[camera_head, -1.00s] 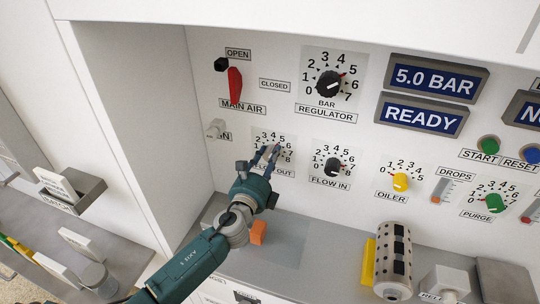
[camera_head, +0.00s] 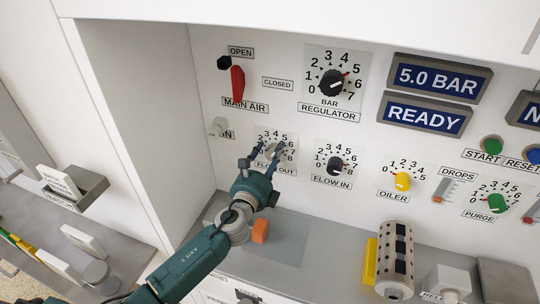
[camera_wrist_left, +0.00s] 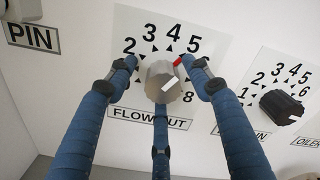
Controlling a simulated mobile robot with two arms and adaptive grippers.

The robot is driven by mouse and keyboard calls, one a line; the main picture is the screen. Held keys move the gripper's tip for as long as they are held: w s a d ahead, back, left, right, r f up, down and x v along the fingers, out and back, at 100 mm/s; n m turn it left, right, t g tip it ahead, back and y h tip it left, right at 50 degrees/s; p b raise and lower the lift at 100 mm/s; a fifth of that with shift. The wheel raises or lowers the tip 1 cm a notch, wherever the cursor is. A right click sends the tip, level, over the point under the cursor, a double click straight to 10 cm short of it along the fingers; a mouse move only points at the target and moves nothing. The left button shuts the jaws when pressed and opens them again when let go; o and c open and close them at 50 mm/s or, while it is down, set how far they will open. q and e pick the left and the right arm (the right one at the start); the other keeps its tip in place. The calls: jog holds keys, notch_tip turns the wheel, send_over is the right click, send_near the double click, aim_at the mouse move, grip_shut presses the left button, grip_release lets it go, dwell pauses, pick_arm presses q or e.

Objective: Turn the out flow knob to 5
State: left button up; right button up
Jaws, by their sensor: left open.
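The dial plate (camera_wrist_left: 205,45) reads FLOW OUT underneath, partly covered by a finger. My left gripper (camera_wrist_left: 160,75) is open, with blue fingers to the left, right and below the knob. I cannot tell whether they touch it. In the head view my left gripper (camera_head: 268,154) reaches the panel and partly hides the knob. My right gripper is not in view.
The black flow in knob (camera_head: 335,165) is right of the flow out dial. The grey PIN peg (camera_head: 219,126) sticks out to the left. The regulator knob (camera_head: 332,83) is above. An orange block (camera_head: 260,231) stands on the ledge below. The display (camera_head: 437,79) reads 5.0 BAR.

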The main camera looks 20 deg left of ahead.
pick_arm(q)
jog(key=s, duration=1.2)
jog(key=shift+a, duration=0.2)
